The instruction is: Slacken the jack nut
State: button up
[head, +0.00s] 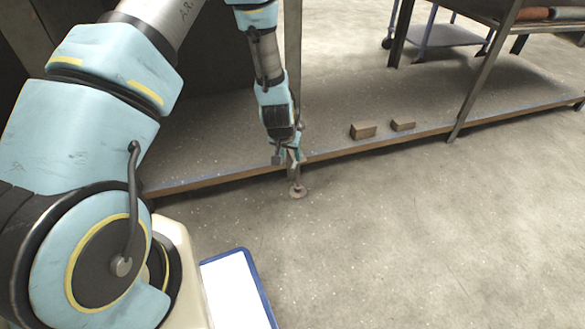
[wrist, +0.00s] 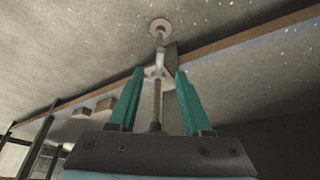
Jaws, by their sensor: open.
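The jack is a thin upright rod with a round foot (head: 298,192) on the floor, at the edge of the low platform. In the wrist view the foot (wrist: 159,27) is at the top and the rod (wrist: 155,108) runs down between my fingers. A pale piece on the rod, which looks like the jack nut (wrist: 159,66), lies between the tips of my green fingers. My gripper (wrist: 160,73) is open around the rod, with a gap on both sides. In the head view my gripper (head: 290,156) hangs low at the platform edge, and the nut is too small to make out.
The low platform (head: 225,155) has a raised edge along its front. Two small brown blocks (head: 363,131) (head: 403,124) lie on it to the right. A dark post (head: 470,80) of a rack stands further right. A blue-rimmed white tray (head: 236,290) is near my base. The floor at right is clear.

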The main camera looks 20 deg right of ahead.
aim_at(293, 166)
jog(key=b+x, duration=0.2)
jog(key=x, duration=0.5)
jog(key=shift+f, duration=0.3)
grip_shut()
dwell(1.1)
